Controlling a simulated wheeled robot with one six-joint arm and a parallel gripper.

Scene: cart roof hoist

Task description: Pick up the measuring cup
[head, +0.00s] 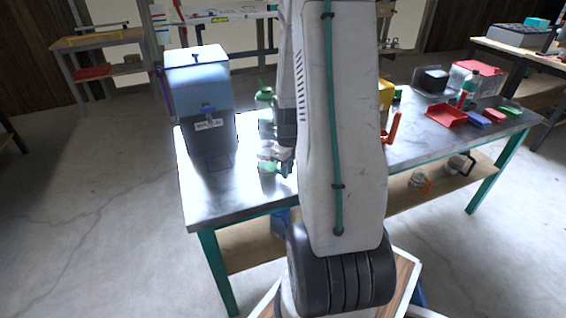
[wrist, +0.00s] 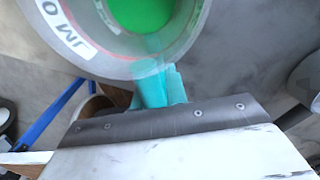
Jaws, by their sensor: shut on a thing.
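The measuring cup (wrist: 95,38) fills the top of the wrist view, cut off by the frame edge. It has a translucent grey wall with a white lettered label and bright green inside. My gripper (wrist: 158,86) has teal fingers shut on the cup's wall at its near side. In the head view, the cup (head: 267,164) shows as a small pale and green shape at the workbench's front, beside my gripper (head: 284,164). My arm hides part of this area. I cannot tell whether the cup touches the bench top.
A blue-grey dispenser box (head: 200,100) stands left on the metal-topped workbench (head: 205,208). A green bottle (head: 264,100) stands behind the cup. Right of my arm are an orange-red upright item (head: 393,127), a red tray (head: 446,116) and small coloured trays. The bench's front left is clear.

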